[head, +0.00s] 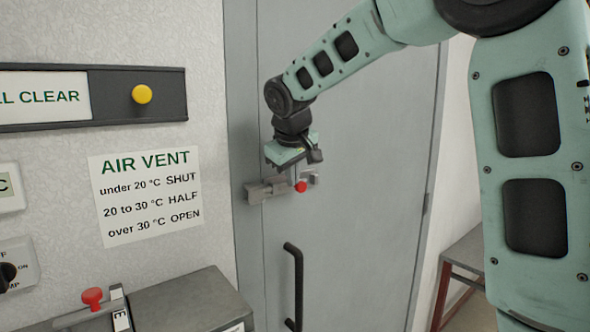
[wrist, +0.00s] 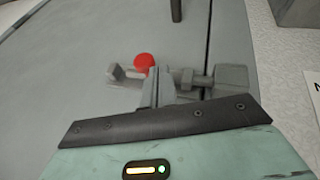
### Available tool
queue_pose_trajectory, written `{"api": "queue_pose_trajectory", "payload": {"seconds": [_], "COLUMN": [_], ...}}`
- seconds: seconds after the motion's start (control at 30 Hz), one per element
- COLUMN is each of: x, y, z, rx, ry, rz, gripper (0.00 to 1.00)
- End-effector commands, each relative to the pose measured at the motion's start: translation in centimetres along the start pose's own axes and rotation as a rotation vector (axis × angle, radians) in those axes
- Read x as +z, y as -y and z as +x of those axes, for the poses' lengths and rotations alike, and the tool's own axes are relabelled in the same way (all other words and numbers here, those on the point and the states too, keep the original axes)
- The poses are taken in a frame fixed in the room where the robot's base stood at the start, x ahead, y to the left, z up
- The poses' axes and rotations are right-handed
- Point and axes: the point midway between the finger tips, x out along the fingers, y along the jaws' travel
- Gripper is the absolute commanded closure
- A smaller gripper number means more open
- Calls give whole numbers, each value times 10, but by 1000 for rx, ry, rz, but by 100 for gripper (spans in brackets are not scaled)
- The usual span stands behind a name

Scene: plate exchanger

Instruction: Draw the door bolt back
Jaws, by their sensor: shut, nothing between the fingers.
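The door bolt (head: 264,191) is a grey metal fitting near the left edge of the grey door (head: 350,150), with a red knob (head: 301,186). In the wrist view the bolt's grey fittings (wrist: 230,77) reach across the dark door gap, and the red knob (wrist: 145,62) sits at the fingertips. My gripper (head: 294,176) is shut and empty, in front of the bolt and right beside the knob. In the wrist view the fingers (wrist: 160,80) hide part of the bar; whether they touch the knob I cannot tell.
A black door handle (head: 294,285) stands below the bolt. An "AIR VENT" sign (head: 148,190) and a yellow button (head: 142,94) are on the wall at left. A grey box with a red-knobbed lever (head: 92,297) is at lower left. A bench (head: 462,262) stands at right.

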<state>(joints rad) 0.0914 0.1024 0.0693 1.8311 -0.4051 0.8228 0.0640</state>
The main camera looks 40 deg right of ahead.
Motion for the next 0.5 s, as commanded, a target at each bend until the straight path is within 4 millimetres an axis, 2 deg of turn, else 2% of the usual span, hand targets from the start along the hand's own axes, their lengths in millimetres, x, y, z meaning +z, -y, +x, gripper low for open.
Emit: {"api": "queue_pose_trajectory", "payload": {"seconds": [0.5], "x": [2], "y": [-8], "z": [7], "rx": [0], "ry": [1], "rz": [0], "gripper": [100]}}
